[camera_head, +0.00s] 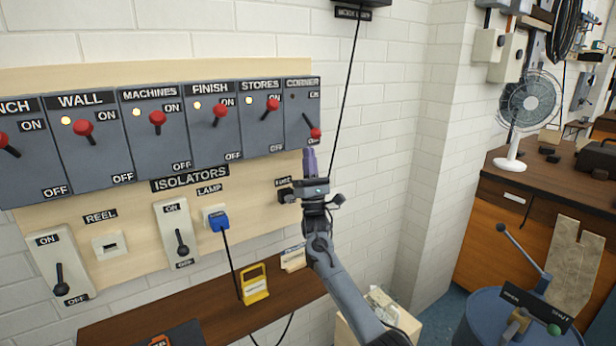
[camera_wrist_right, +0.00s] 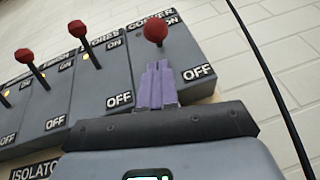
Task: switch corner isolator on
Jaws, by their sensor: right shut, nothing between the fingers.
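The corner isolator (camera_head: 300,108) is the rightmost grey box in the row on the board. Its red-knobbed lever (camera_head: 315,132) points down towards OFF, and no lit lamp shows on it. My right gripper (camera_head: 309,152) is shut and empty, with its purple fingers just below the red knob. In the right wrist view the red knob (camera_wrist_right: 156,32) shows just beyond the shut fingertips (camera_wrist_right: 157,66). I cannot tell whether they touch it. My left gripper is not in view.
The stores isolator (camera_head: 250,120) stands directly left, its lever up and lamp lit. A black cable (camera_head: 346,90) hangs to the right of the corner isolator. A wooden shelf (camera_head: 200,312) with a yellow item (camera_head: 255,288) lies below. The white wall to the right is clear.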

